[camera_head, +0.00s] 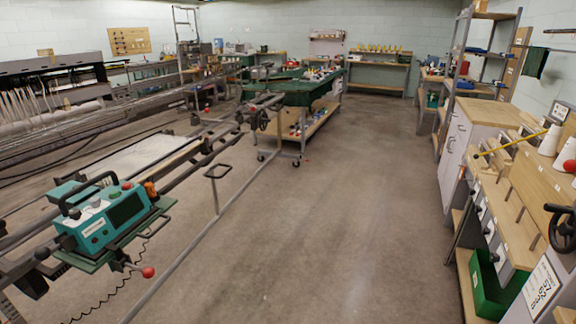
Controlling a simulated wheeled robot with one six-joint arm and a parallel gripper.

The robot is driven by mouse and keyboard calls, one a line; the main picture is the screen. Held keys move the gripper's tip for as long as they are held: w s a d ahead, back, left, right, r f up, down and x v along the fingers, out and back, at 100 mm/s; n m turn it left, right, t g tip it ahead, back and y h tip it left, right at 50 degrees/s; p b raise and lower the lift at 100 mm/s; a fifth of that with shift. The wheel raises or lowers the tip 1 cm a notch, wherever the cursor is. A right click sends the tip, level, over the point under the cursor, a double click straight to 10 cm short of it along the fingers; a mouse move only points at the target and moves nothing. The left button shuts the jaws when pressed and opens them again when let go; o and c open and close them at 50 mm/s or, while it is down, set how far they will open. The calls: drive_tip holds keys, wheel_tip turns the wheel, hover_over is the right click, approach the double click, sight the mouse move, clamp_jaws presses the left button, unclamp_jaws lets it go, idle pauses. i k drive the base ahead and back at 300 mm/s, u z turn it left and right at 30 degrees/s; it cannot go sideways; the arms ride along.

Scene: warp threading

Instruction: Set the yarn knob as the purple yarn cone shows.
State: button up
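A teal control box (105,215) with a black handle, a dark panel and small knob-like parts on top sits on the long machine at the left. I cannot tell which part is the yarn knob or how it is set. I cannot make out a purple yarn cone. White yarn cones (551,140) stand on the bench at the right edge. Small coloured items (318,73), too small to identify, stand on the green-topped cart (290,92) in the middle distance. My gripper is not in view.
A clear concrete floor (330,210) runs between the left machine and the right bench. A lever with a red ball (148,272) juts toward this aisle. A green bin (490,285) and a black handwheel (562,228) are at the right. The wheeled cart stands farther back.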

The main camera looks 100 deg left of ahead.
sight(76, 214)
drive_tip(key=u, duration=3.45)
drive_tip(key=i, duration=0.65)
drive_tip(key=u, duration=0.3)
